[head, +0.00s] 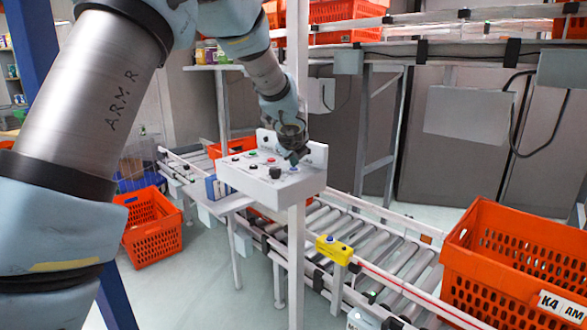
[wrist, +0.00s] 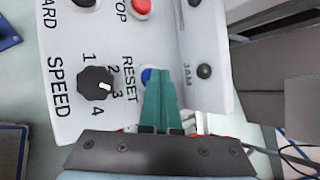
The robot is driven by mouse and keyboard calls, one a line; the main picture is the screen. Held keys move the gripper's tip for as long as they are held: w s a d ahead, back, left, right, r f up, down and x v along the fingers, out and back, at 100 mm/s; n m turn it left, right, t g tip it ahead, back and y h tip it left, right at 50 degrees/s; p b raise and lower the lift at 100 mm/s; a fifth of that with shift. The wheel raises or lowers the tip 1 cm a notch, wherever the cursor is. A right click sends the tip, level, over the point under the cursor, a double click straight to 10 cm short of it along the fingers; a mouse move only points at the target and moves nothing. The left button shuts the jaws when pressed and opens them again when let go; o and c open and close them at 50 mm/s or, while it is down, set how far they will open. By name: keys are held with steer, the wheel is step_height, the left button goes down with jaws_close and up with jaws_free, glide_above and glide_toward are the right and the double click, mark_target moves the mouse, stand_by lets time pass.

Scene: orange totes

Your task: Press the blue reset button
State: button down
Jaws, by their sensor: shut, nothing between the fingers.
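The white control panel (head: 240,178) stands on a post in the middle of the head view. In the wrist view the blue reset button (wrist: 147,76) sits beside the word RESET, partly hidden behind the green fingers. My gripper (head: 294,160) is over the right end of the panel, pointing down at it. In the wrist view my gripper (wrist: 162,70) is shut and empty, its fingertips over or right at the blue button. I cannot tell whether the tips touch the button.
A black speed knob (wrist: 96,86) and a red stop button (wrist: 140,7) are close to the fingers. A raised back plate (wrist: 203,40) with a black JAM button borders them. A roller conveyor (head: 345,235) runs below the panel. An orange tote (head: 500,250) sits at right.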

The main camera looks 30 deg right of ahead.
mark_target(294, 171)
steer(key=shift+r+p, duration=0.85)
steer(key=shift+r, duration=0.1)
step_height(294, 171, up, 5)
steer(key=p, duration=0.4)
steer(key=shift+p, duration=0.4)
steer(key=shift+a, duration=0.1)
